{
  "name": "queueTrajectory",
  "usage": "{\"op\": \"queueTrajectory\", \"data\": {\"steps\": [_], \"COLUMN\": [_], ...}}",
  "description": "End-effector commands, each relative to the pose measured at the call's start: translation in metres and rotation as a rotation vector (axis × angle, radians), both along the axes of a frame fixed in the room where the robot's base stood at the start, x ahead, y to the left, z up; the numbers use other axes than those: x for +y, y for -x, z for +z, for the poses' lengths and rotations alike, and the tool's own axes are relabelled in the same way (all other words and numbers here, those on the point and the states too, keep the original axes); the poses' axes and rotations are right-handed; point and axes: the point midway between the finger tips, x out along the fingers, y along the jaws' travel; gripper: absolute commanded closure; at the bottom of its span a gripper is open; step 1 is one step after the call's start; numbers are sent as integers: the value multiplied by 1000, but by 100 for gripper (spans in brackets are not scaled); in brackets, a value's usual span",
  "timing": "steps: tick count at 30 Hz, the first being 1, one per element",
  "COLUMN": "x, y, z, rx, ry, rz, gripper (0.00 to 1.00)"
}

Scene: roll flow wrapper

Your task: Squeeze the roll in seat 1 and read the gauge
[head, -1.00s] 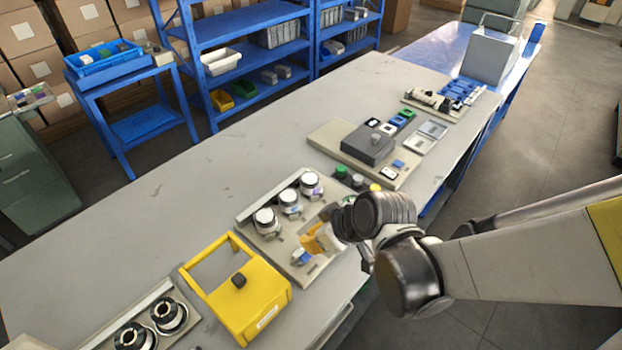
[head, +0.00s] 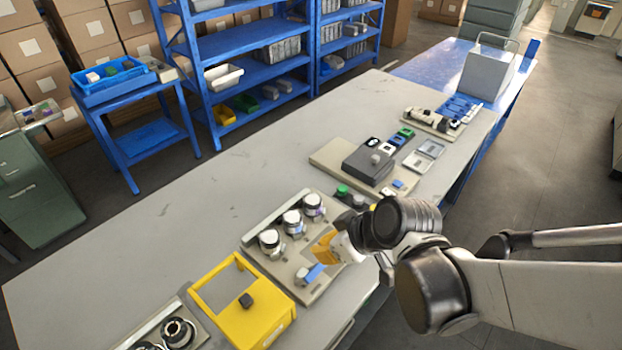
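Three white rolls with dark rims stand in a row on a beige seat plate (head: 254,238): a near roll (head: 270,242), a middle roll (head: 292,222) and a far roll (head: 313,205). I cannot read which seat is number 1. A small grey block with a blue face (head: 312,274), possibly the gauge, sits at the plate's front right; no reading is legible. My gripper (head: 325,246), with an orange-yellow part, is over the plate's right side, right of the rolls and apart from them in the picture. My wrist hides part of it, and its fingertips are not clear.
A yellow frame box (head: 255,318) with a black knob stands just left of the plate. Beyond the plate are green and dark buttons (head: 343,191) and a dark grey block (head: 368,166) on a board. The bench's left and back surface (head: 150,240) is clear.

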Motion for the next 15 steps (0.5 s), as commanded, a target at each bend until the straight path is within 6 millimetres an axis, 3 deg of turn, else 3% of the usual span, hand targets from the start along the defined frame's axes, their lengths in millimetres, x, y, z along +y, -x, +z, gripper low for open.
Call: {"op": "queueTrajectory", "data": {"steps": [4,15], "x": [-10,-13], "y": [8,11], "z": [13,14], "rx": [0,0], "ry": [1,0], "rz": [-1,0], "gripper": [100,100]}}
